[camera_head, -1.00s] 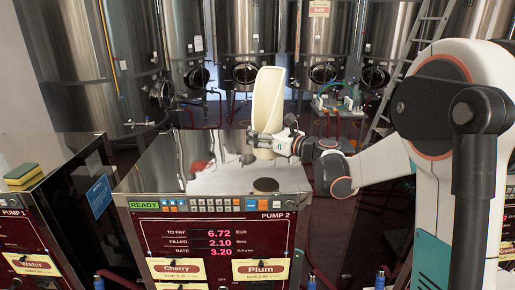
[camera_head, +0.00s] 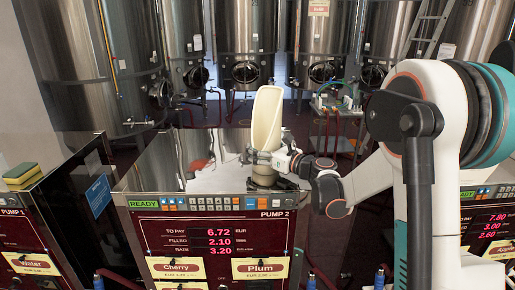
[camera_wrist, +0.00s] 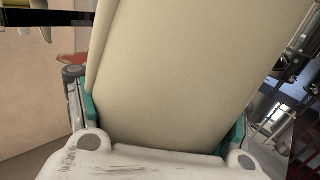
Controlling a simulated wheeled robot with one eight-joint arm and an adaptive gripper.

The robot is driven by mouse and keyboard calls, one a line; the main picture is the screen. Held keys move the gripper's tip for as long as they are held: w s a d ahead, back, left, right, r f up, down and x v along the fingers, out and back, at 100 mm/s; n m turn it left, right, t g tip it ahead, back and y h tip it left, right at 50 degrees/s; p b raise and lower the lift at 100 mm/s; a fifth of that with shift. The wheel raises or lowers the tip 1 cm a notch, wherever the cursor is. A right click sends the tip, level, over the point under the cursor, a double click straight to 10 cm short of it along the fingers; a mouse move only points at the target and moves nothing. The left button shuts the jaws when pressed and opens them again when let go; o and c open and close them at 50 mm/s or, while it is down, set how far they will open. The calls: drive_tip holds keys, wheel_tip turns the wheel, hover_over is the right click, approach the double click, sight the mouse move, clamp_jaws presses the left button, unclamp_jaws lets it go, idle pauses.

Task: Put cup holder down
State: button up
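The cup holder (camera_head: 267,115) is a tall cream-coloured tube with a slanted open top. My gripper (camera_head: 257,157) is shut around its lower part. The holder is nearly upright at the right of the steel top of pump 2 (camera_head: 212,181). Its lower end is at or just above that top; I cannot tell if they touch. In the wrist view the cup holder (camera_wrist: 190,70) fills the middle, between the teal-edged fingers of my gripper (camera_wrist: 165,118). Its base is hidden there.
Pump 2's front panel (camera_head: 210,238) has a button row, a display and Cherry and Plum labels. Pump 1 (camera_head: 25,240), with a yellow-green sponge (camera_head: 20,173), stands left. Steel tanks (camera_head: 95,60) line the back. The left of pump 2's top is clear.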

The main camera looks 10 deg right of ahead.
drive_tip(key=o, duration=0.4)
drive_tip(key=shift+c, duration=0.2)
drive_tip(key=shift+r, duration=0.1)
drive_tip(key=shift+r, duration=0.15)
drive_tip(key=b+v, duration=0.1)
drive_tip(key=v, duration=1.1)
